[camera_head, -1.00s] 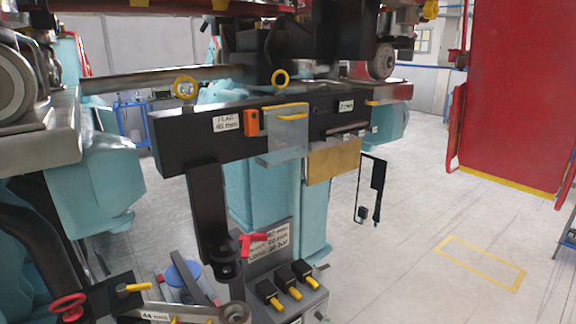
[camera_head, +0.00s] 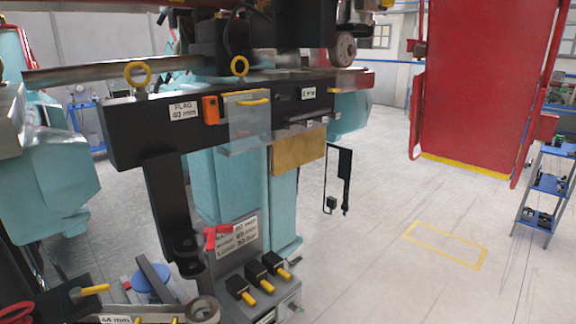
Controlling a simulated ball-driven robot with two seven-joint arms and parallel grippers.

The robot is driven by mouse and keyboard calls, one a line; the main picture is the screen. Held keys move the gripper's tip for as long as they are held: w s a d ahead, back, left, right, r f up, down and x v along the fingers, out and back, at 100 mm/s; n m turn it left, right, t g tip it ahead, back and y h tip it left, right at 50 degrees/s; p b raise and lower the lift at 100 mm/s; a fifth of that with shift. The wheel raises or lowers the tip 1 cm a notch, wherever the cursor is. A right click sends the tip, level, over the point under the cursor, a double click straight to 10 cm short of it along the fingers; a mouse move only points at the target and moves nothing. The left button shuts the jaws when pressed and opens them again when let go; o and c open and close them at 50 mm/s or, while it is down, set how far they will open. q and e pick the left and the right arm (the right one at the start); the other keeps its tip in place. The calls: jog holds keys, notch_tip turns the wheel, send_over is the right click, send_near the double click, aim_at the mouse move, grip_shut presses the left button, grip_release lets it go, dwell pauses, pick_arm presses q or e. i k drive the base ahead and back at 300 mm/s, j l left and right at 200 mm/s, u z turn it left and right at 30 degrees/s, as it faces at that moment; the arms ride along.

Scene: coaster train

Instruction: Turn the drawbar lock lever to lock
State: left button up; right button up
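A small red lever (camera_head: 215,236) sits beside the lower end of a black vertical bar (camera_head: 168,205), in front of a grey labelled panel (camera_head: 242,235). It seems to lie roughly level, but I cannot tell whether it is the drawbar lock lever or which position it marks. Another lever with a yellow handle (camera_head: 94,290) stands on a dark block at the lower left, next to a bar marked 44 mm (camera_head: 115,320). I make out neither of my grippers in this view.
A black beam (camera_head: 135,132) with yellow rings crosses above. Several black switches with yellow tips (camera_head: 268,273) stand on a grey box. A red panel (camera_head: 485,85) hangs at right, near a blue shelf (camera_head: 548,185). The floor at right is mostly clear.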

aim_at(77, 294)
jog(key=u, duration=1.5)
jog(key=i+l+u, duration=0.15)
jog(key=l, duration=0.5)
jog(key=k, duration=0.05)
